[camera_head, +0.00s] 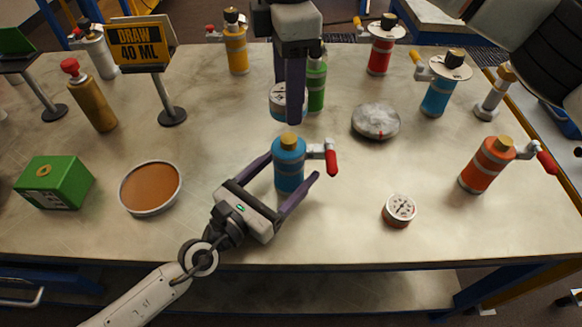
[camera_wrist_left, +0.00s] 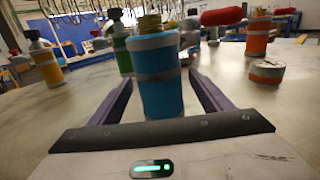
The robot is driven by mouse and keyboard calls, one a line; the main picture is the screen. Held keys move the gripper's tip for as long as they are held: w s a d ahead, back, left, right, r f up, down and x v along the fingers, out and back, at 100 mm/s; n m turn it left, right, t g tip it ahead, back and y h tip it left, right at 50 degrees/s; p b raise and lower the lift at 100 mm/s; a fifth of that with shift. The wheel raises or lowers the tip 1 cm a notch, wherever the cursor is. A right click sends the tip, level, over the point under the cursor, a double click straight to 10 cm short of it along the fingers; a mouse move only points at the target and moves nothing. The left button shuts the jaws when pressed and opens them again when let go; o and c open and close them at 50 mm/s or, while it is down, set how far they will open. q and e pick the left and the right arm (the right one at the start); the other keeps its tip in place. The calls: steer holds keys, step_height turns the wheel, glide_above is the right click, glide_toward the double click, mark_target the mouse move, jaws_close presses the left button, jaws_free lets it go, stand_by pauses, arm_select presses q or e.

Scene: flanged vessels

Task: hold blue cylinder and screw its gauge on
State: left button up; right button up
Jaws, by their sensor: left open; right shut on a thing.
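The near blue cylinder (camera_head: 289,170) stands upright, with a brass neck on top and a red-handled side valve. My left gripper (camera_head: 294,169) is open, its fingers on both sides of this cylinder. The cylinder also stands between the fingers in the left wrist view (camera_wrist_left: 158,80), with a gap at each finger. My right gripper (camera_head: 294,112) points down from above, behind the blue cylinder, shut on a round white-faced gauge (camera_head: 280,98). Its finger hides part of the gauge. The gauge is apart from the brass neck.
A red-sided gauge (camera_head: 399,211) and a grey disc (camera_head: 375,122) lie on the table. An orange cylinder (camera_head: 487,164) stands at right, a green one (camera_head: 317,84) behind my right gripper. A brown-filled dish (camera_head: 151,188) and green box (camera_head: 55,182) are at left. The front middle is clear.

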arm_select(q)
steer(key=c, duration=1.6)
arm_select(e)
glide_above(289, 138)
steer(key=shift+f, duration=2.5)
steer(key=shift+f, duration=0.9)
steer(key=shift+f, duration=0.55)
